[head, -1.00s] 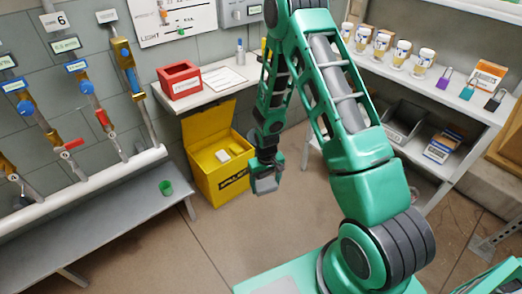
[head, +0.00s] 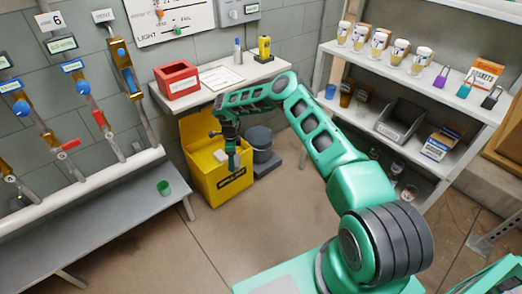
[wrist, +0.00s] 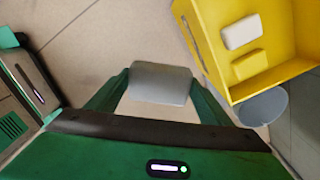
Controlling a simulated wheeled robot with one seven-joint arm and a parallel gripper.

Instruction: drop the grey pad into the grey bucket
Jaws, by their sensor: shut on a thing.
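My gripper (head: 233,152) hangs in front of the yellow box in the head view, to the left of the grey bucket (head: 262,144). It is shut on the grey pad (wrist: 160,83), which lies between the two green fingers in the wrist view. The bucket stands on the floor just right of the yellow box, below the table. In the wrist view, a grey round shape (wrist: 263,107), apparently the bucket, shows at the right beside the box, partly hidden by it. The pad is apart from the bucket.
The open yellow box (head: 213,184) holds a white block (wrist: 241,32) and a yellow block (wrist: 249,65). A table (head: 215,90) with a red box (head: 177,81) stands above it. A shelf (head: 440,85) is at right, a bench (head: 120,205) at left. The middle floor is clear.

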